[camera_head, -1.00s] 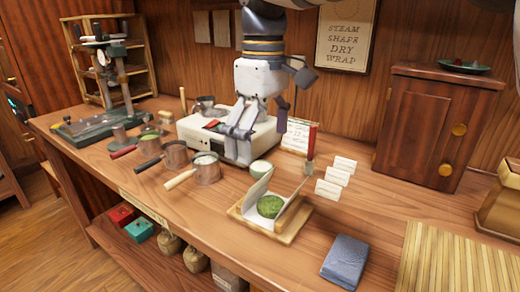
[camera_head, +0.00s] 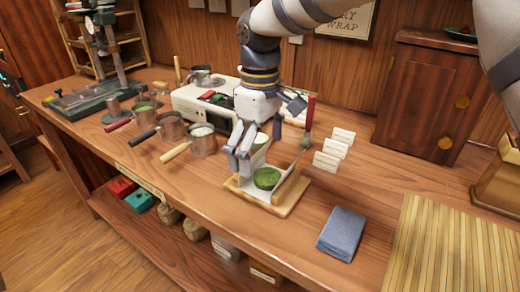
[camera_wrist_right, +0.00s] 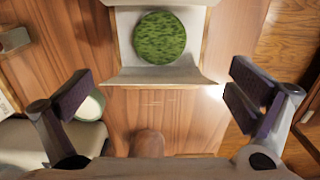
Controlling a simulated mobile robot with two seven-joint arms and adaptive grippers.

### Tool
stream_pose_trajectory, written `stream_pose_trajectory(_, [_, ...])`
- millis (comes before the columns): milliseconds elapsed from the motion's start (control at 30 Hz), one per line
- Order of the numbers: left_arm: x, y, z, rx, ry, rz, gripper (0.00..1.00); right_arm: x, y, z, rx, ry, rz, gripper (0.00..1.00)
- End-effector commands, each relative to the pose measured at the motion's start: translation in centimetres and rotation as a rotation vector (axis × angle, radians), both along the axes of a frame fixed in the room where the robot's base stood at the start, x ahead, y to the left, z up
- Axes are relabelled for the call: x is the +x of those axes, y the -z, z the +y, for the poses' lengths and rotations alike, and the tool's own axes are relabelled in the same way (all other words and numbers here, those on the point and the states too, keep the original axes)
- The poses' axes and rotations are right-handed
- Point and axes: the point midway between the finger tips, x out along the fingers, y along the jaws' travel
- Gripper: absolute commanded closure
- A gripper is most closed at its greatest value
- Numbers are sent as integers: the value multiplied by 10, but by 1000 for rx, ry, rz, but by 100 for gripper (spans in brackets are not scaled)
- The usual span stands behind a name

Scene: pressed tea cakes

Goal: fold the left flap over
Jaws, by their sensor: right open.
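The round green tea cake (camera_head: 267,178) lies on white wrapping paper in a shallow wooden tray (camera_head: 285,208). The right flap (camera_head: 291,187) stands up beside the cake. The left flap is largely hidden behind my right gripper (camera_head: 238,168) in the head view. In the right wrist view the cake (camera_wrist_right: 160,38) lies on the paper, with a raised paper flap (camera_wrist_right: 160,75) along its near side. My right gripper (camera_wrist_right: 160,97) is open and empty, its fingers wide apart, at the tray's left side. My left gripper is not in view.
Several handled pots (camera_head: 202,140) stand left of the gripper. A white appliance (camera_head: 205,102) is behind them. A small bowl (camera_wrist_right: 90,106) shows in the wrist view.

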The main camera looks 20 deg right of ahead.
Motion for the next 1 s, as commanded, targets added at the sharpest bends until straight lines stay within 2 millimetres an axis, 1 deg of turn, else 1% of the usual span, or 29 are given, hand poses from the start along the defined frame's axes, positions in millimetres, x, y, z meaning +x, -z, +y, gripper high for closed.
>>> stream_pose_trajectory(67, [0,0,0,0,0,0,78,0,0,0,0,0,0,0])
stream_pose_trajectory(100, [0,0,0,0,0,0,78,0,0,0,0,0,0,2])
stream_pose_trajectory(167, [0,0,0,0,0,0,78,0,0,0,0,0,0,16])
stream_pose_trajectory(200, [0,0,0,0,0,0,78,0,0,0,0,0,0,25])
stream_pose_trajectory(300, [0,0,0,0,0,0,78,0,0,0,0,0,0,45])
stream_pose_trajectory(433, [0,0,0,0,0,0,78,0,0,0,2,0,-2,45])
stream_pose_trajectory(533, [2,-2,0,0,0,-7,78,-2,0,-2,27,-1,-37,45])
stream_pose_trajectory(633, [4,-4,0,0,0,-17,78,-7,2,-5,92,-2,-116,45])
stream_pose_trajectory(800, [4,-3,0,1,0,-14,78,-14,10,-10,215,1,-266,45])
stream_pose_trajectory(1000, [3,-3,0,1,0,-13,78,-17,15,-13,297,0,-374,45])
